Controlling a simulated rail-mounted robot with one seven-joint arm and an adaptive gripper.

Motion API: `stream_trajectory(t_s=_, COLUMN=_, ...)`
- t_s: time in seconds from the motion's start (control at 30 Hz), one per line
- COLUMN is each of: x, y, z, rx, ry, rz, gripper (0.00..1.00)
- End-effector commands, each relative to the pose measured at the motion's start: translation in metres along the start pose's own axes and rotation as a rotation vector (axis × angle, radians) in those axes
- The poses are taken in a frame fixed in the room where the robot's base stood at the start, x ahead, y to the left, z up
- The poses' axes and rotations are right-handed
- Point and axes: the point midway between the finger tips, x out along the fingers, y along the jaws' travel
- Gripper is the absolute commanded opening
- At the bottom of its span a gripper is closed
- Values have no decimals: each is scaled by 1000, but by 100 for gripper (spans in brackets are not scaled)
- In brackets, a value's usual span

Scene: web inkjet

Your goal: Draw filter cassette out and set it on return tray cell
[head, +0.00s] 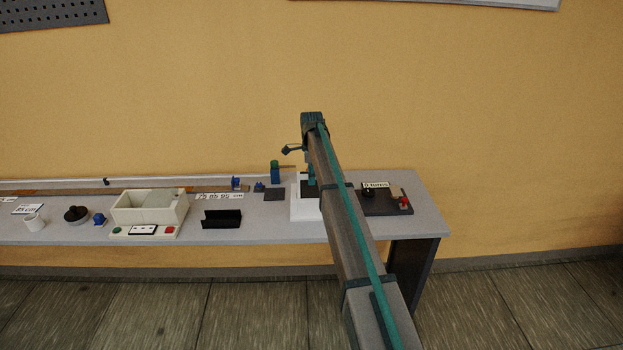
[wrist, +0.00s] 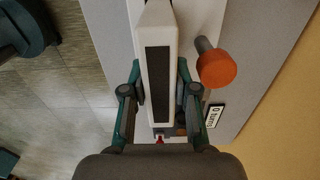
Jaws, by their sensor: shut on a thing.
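My gripper (wrist: 160,82) points down at the right part of the bench, its green fingers on both sides of a long white block with a dark strip on top. The block, apparently the filter cassette (wrist: 158,45), is held between them. In the head view my gripper (head: 311,182) is over a white housing (head: 304,211), partly hidden by my arm. Whether the cassette is still inside the housing cannot be told. A black open tray (head: 222,219) is left of the housing; I cannot tell whether it is the return tray cell.
An orange knob (wrist: 216,69) is close beside my gripper, near a "0 turns" label (wrist: 214,115). A dark plate with a red knob (head: 404,202) is to the right. A white bin (head: 150,210), a dark square pad (head: 274,194) and a green-blue cylinder (head: 275,172) stand left.

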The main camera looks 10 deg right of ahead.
Motion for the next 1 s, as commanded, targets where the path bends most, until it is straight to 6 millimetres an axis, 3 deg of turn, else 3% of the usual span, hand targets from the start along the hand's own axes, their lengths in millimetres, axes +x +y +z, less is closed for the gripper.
stream_trajectory(t_s=0.6, x=-24, y=0, z=0, rx=0, ry=0, rz=0, gripper=0)
stream_trajectory(t_s=1.0, x=-25, y=0, z=0, rx=0, ry=0, rz=0, gripper=0)
